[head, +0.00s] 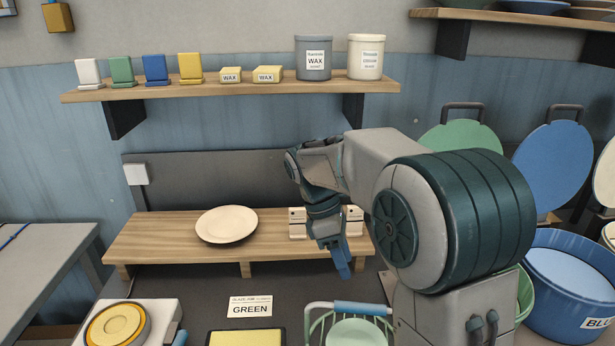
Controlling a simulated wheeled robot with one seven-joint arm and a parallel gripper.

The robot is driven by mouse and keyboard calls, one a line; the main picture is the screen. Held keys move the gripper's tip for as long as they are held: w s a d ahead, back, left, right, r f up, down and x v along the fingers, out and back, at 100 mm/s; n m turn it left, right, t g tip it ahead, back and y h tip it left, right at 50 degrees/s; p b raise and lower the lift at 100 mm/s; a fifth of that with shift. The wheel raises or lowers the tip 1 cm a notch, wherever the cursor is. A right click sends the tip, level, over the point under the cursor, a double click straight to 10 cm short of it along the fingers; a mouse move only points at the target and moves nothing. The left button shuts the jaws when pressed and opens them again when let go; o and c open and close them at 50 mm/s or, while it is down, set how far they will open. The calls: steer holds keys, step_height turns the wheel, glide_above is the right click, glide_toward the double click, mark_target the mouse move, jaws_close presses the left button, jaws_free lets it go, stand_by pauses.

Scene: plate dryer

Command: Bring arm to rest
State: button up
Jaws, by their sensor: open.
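My gripper (341,266) hangs at the end of my arm, fingers pointing down, in front of the wooden bench shelf in the middle of the head view. It is open and I see nothing between its fingers. The fingers overlap closely from this angle. A cream plate (227,224) lies on the wooden bench shelf (155,238), left of my gripper and apart from it. A pale block-like rack (298,222) stands on the same shelf, partly hidden behind my gripper.
A green rack (318,317) with a pale green plate (356,333) stands below my gripper. A card reading GREEN (250,309) and a yellow round device (115,326) lie to the left. Blue (568,270) and green tubs stand right. A wall shelf (225,91) holds cans and blocks.

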steer(key=s+d+m+t+y, duration=0.2)
steer(key=s+m+t, duration=0.1)
steer(key=s+m, duration=0.4)
steer(key=s+d+f+m+t+y, duration=0.1)
steer(key=s+d+m+t, duration=0.1)
steer(key=s+m, duration=0.6)
steer(key=shift+s+f+m+t+y, duration=0.35)
steer(key=shift+s+t, duration=0.35)
steer(key=shift+s, duration=0.65)
